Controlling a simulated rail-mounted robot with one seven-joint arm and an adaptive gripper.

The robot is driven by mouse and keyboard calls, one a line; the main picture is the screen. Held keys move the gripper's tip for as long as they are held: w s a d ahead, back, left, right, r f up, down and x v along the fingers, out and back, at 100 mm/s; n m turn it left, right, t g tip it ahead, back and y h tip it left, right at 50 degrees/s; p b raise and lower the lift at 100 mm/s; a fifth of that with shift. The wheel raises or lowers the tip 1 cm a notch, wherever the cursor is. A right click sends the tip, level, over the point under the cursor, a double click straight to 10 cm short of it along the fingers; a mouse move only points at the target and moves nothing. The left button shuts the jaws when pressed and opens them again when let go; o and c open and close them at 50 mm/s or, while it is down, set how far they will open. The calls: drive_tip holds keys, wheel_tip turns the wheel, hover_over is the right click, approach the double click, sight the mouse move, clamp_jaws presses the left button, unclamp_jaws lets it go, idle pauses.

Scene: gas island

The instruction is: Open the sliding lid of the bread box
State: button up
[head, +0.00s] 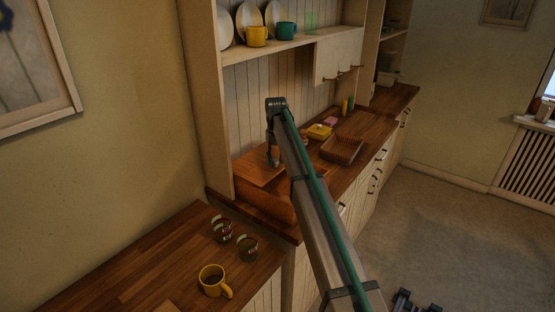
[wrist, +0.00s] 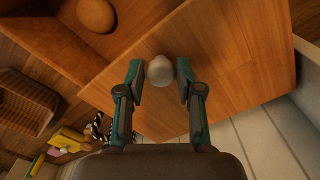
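The bread box (head: 262,200) is a brown wooden box on the counter in the head view, partly behind my arm. Its flat wooden lid (wrist: 225,60) fills much of the wrist view and carries a pale round knob (wrist: 160,71). Beside the lid's edge, part of the box's inside is uncovered, and a round brown thing like a bun (wrist: 97,14) lies there. My gripper (wrist: 160,82) is open, with one finger on each side of the knob. Narrow gaps seem to show between fingers and knob. In the head view my gripper (head: 273,156) points down over the lid.
A shelf (head: 280,45) with plates and mugs hangs above.

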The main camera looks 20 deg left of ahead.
drive_tip(key=shift+o, duration=1.2)
wheel_tip(320, 180, up, 12)
